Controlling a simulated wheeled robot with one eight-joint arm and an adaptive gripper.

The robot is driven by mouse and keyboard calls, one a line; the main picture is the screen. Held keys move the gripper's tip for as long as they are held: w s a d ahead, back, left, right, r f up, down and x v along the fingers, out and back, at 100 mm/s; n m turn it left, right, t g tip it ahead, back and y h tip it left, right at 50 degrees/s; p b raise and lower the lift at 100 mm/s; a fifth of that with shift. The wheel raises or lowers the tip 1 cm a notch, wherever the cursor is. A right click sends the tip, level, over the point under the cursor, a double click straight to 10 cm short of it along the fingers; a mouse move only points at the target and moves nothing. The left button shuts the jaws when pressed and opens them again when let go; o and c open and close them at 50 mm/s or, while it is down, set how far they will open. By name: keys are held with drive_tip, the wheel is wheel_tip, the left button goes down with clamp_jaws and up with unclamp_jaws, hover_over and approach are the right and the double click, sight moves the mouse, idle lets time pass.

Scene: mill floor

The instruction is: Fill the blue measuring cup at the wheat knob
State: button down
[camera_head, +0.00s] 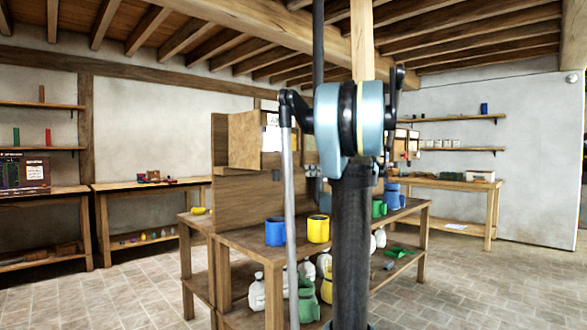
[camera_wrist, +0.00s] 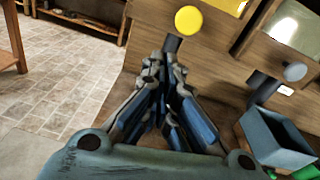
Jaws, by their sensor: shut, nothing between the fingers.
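My gripper (camera_wrist: 163,68) is shut and empty in the wrist view. Its fingertips are close to the dark stem of a round yellow knob (camera_wrist: 189,19) on a wooden panel; whether they touch cannot be told. A grey knob (camera_wrist: 295,71) sticks out of the same panel to the right. A blue-grey, square open container (camera_wrist: 275,137), possibly the blue measuring cup, stands below the grey knob; its inside looks empty. No label reading wheat is legible. In the head view my arm hides the gripper and much of the panel.
A blue mug (camera_head: 275,231) and a yellow mug (camera_head: 318,229) stand on the near bench end. A blue vessel (camera_head: 393,195) and a green one (camera_head: 379,208) stand farther right. Pale jars (camera_head: 257,291) crowd the lower shelf. Tiled floor (camera_head: 130,290) at left is clear.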

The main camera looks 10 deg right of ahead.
sight(289, 163)
drive_tip(key=w+d+r+m, duration=0.1)
drive_tip(key=w+d+r+t, duration=0.1)
drive_tip(key=shift+d+m, duration=0.3)
drive_tip(key=shift+m, duration=0.1)
drive_tip(key=x, duration=1.4)
drive_tip(key=shift+w+a, duration=0.1)
drive_tip(key=shift+x, duration=1.55)
drive_tip(key=shift+a, duration=0.1)
idle(4.2)
